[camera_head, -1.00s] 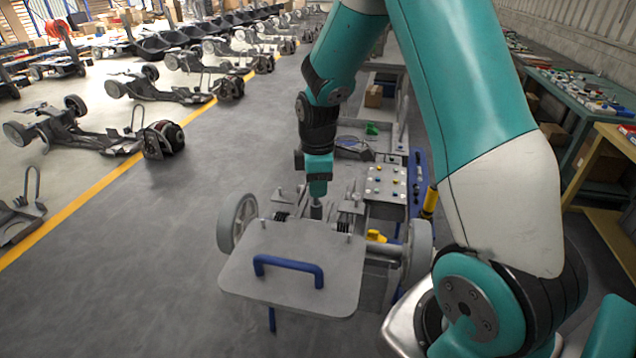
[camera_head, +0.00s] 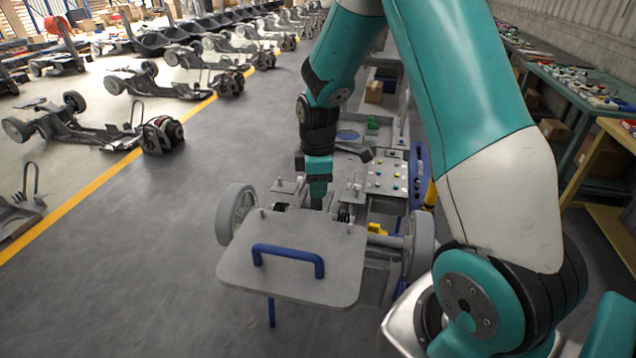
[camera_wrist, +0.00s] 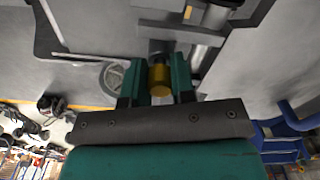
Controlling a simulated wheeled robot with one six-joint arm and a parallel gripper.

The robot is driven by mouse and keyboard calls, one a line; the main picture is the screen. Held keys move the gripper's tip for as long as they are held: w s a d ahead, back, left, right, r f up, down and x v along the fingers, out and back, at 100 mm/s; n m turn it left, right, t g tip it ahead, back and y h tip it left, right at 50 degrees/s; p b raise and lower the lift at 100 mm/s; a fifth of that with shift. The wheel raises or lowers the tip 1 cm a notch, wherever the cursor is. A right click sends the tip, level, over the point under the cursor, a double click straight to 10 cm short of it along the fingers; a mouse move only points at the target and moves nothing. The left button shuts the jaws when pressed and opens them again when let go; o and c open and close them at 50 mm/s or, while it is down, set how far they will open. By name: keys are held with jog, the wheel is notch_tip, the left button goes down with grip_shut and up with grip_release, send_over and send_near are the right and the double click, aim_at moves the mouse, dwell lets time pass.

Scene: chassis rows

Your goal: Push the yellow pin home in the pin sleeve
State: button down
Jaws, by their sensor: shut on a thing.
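My gripper (camera_wrist: 160,85) is shut on the yellow pin (camera_wrist: 160,80), with one teal finger on each side of it. The pin's yellow end faces the wrist camera. A grey piece (camera_wrist: 160,47) lies just beyond the pin; I cannot tell whether it is the pin sleeve or whether the pin is inside it. In the head view my gripper (camera_head: 318,195) points down over the chassis, behind the grey plate. The pin and the fingertips cannot be made out there.
The grey plate (camera_head: 290,240) with its blue handle (camera_head: 288,258) is in front of my gripper. A wheel (camera_head: 236,213) stands on the left, another (camera_head: 420,247) on the right. A yellow part (camera_head: 377,229) sits on the chassis to the right.

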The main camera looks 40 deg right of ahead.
jog(key=shift+f, duration=0.25)
jog(key=c, duration=0.9)
grip_release()
jog(key=shift+r, duration=0.1)
notch_tip(320, 180, up, 17)
jog(key=b, duration=0.3)
jog(key=shift+r, duration=0.2)
jog(key=shift+a, duration=0.1)
jog(key=s+a+f+m+y, duration=0.1)
jog(key=s+a, duration=0.6)
jog(key=s+a+f+m+y+b, duration=0.1)
jog(key=s+a+f, duration=0.1)
jog(key=s+a, duration=0.5)
jog(key=s+a+f+m+y, duration=0.1)
jog(key=s+a+m+y, duration=0.1)
jog(key=s+a, duration=0.6)
jog(key=shift+a+f+b, duration=0.2)
jog(key=shift+f+b, duration=0.1)
